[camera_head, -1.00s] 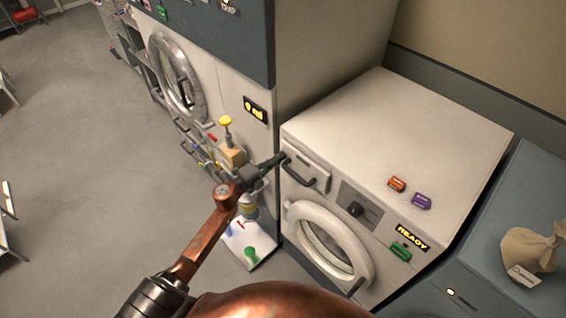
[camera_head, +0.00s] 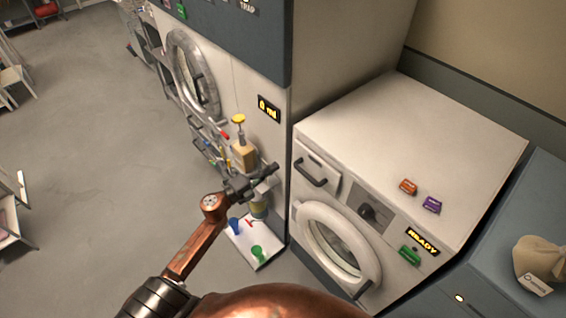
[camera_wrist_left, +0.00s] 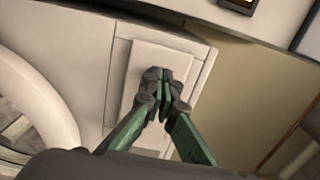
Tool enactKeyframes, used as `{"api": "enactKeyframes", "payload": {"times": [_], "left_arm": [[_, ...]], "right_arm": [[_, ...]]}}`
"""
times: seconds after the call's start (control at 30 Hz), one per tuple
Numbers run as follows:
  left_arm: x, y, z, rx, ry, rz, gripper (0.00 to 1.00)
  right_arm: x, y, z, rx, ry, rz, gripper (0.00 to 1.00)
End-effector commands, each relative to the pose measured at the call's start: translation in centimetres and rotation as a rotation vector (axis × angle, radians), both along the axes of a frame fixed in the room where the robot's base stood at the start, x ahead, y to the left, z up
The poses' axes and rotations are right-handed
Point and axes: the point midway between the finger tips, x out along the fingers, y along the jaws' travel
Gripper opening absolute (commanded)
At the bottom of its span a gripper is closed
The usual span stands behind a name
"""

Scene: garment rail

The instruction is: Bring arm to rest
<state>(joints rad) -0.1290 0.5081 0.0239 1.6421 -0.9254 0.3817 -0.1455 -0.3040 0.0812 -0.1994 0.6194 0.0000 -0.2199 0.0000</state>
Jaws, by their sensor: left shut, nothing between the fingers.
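My left arm (camera_head: 197,245) is copper-coloured and comes in from the lower left in the head view. Its left gripper (camera_head: 272,170) is shut and empty, a little left of the white front-loading washer (camera_head: 455,165) and apart from its drawer handle (camera_head: 309,174). In the left wrist view the green and dark fingers (camera_wrist_left: 164,88) are together, in front of a pale rectangular drawer panel (camera_wrist_left: 150,62). Part of the round door shows at the left there. My right gripper is in neither view.
A tall dryer (camera_head: 262,85) with a round door stands left of the washer. A pump bottle (camera_head: 241,150) and a white board with coloured pegs (camera_head: 262,258) are close to my left gripper. A tan sack (camera_head: 540,258) sits on the blue-grey cabinet at right.

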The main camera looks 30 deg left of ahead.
Motion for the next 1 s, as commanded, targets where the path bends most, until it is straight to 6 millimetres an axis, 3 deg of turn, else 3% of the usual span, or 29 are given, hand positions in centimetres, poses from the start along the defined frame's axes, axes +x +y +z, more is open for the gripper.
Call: {"api": "enactKeyframes", "payload": {"times": [0.1, 0.3, 0.67, 0.77, 0.83, 1.0], "left_arm": [[-2.1, 0.5, -0.2, 0.001, 0.0, -0.007, 0.0], [-4.4, 1.4, 0.0, 0.001, -0.001, -0.006, 0.0], [-5.0, 1.9, -0.3, -0.008, 0.005, 0.002, 0.0], [-4.9, 3.0, -2.8, -0.054, 0.044, 0.038, 0.0], [-4.8, 4.3, -6.1, -0.113, 0.095, 0.086, 0.0], [-6.1, 7.9, -17.6, -0.299, 0.27, 0.249, 0.0]], "right_arm": [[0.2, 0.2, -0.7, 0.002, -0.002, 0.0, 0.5], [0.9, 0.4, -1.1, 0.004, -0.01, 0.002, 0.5], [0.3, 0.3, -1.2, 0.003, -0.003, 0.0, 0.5], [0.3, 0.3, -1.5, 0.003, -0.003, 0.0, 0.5], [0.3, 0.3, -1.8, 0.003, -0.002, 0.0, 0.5], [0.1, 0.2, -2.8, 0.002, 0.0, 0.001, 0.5]]}}
